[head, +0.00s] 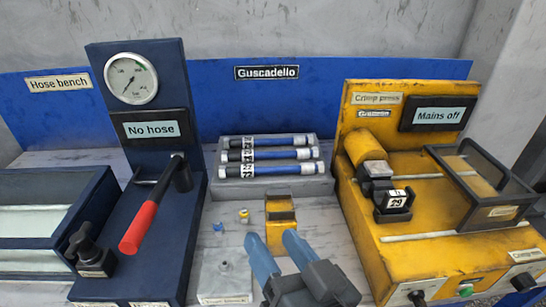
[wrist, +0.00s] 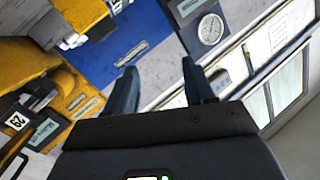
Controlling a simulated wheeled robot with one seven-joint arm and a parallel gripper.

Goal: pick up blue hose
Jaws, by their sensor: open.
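Three blue hoses lie side by side in a grey rack (head: 228,187) at the back middle of the bench in the head view: a back hose (head: 268,141), a middle hose (head: 272,155) and a front hose (head: 270,170). Each has pale ends and a white number label near its left end. My gripper (head: 271,238) is in front of the rack, low in the picture. Its two fingers are apart with nothing between them. In the wrist view my gripper (wrist: 156,72) is also open and empty. I cannot make out the hoses clearly there.
A yellow block (head: 281,209) stands between gripper and rack. Left is the dark blue hose bench with a gauge (head: 131,78), a "No hose" display (head: 150,129) and a red-handled lever (head: 139,226). Right is the yellow crimp press (head: 366,233) with a clear guard (head: 480,185). Small fittings (head: 244,216) lie nearby.

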